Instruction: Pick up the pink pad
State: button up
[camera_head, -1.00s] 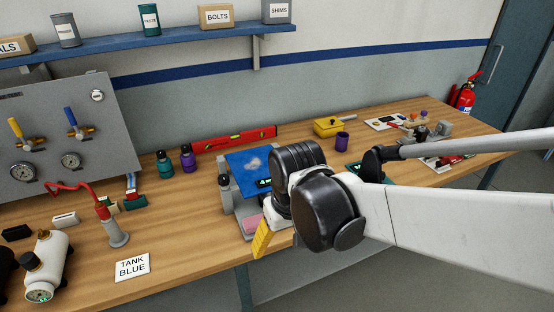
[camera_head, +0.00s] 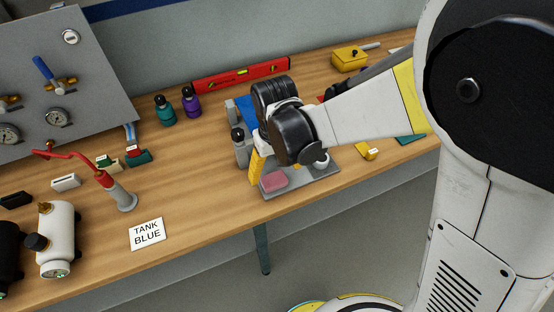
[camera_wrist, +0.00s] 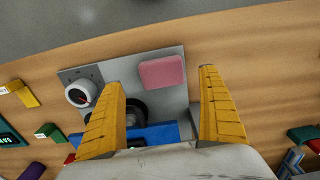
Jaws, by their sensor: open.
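The pink pad (camera_head: 274,181) is a small rounded block lying on the front left part of a grey plate (camera_head: 312,182) on the workbench. In the wrist view the pad (camera_wrist: 162,72) lies flat on the grey plate, beyond and between the two yellow fingers. My gripper (camera_wrist: 160,88) is open, with nothing between its fingertips. In the head view one yellow finger of my gripper (camera_head: 256,168) shows just left of the pad, and the other finger is hidden behind my wrist.
A white-rimmed gauge (camera_wrist: 80,93) stands on the plate beside one finger. A blue panel (camera_wrist: 153,134) is under my gripper. A TANK BLUE card (camera_head: 147,234) lies on clear bench to the left.

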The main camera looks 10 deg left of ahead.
aim_at(274, 178)
notch_tip(274, 178, down, 4)
jog(key=shift+a+f+b, duration=0.15)
jog(key=shift+f+b, duration=0.05)
jog(key=shift+b, duration=0.55)
jog(key=shift+s, duration=0.1)
jog(key=shift+c, duration=0.3)
jog(key=c, duration=1)
jog(key=shift+r, duration=0.1)
jog(key=shift+r+p, duration=0.35)
jog(key=shift+r, duration=0.3)
notch_tip(274, 178, up, 3)
jog(key=shift+f+p, duration=0.1)
jog(key=shift+p, duration=0.45)
jog(key=d+r+p, duration=0.1)
jog(key=d+r, duration=0.1)
jog(key=d, duration=0.2)
jog(key=d+r+p, duration=0.1)
jog(key=d+r, duration=0.1)
jog(key=d, duration=0.1)
jog(key=d+r, duration=0.3)
jog(key=d, duration=0.1)
jog(key=shift+d+p, duration=0.35)
jog(key=shift+p, duration=0.05)
